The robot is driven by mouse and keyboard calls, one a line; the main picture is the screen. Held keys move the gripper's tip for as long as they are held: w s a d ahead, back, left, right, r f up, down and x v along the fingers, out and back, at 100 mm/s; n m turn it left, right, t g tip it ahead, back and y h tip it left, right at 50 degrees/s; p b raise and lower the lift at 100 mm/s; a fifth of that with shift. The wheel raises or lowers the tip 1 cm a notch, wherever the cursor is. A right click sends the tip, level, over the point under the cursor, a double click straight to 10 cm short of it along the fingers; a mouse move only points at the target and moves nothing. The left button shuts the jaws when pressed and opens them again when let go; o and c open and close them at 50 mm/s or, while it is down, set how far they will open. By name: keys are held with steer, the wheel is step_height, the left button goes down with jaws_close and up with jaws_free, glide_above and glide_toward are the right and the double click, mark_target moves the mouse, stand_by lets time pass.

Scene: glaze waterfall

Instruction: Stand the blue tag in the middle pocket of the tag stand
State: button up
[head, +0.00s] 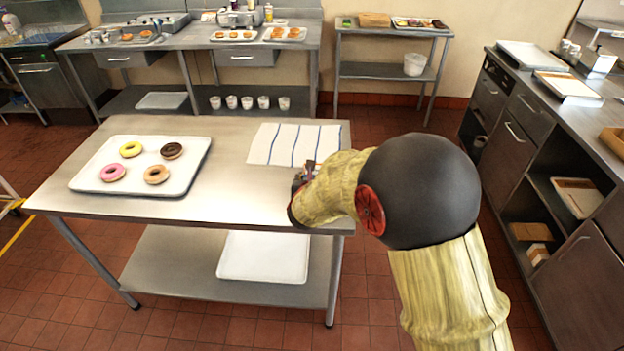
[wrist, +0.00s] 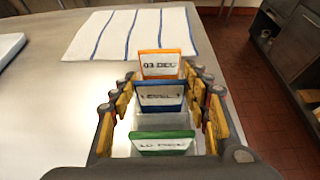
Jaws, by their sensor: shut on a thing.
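The blue tag (wrist: 160,102), a white card with a blue frame and dark print, stands upright between an orange tag (wrist: 160,70) and a green tag (wrist: 162,150) in the wrist view. My gripper (wrist: 161,88) is shut on the blue tag, with yellow-padded fingers at its left and right sides. The pale tag stand (wrist: 163,123) shows in part under and between the tags. Whether the blue tag's lower edge is down in the middle pocket or just above it, I cannot tell. In the head view my own arm hides most of the stand.
A striped white cloth (head: 294,145) lies beyond the stand on the steel table (head: 228,160). A white tray (head: 90,178) with several donuts is at the table's left. Bare steel lies between tray and cloth. The table's right edge is close to my gripper.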

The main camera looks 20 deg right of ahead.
steer(key=shift+f, duration=0.1)
steer(key=o, duration=1.1)
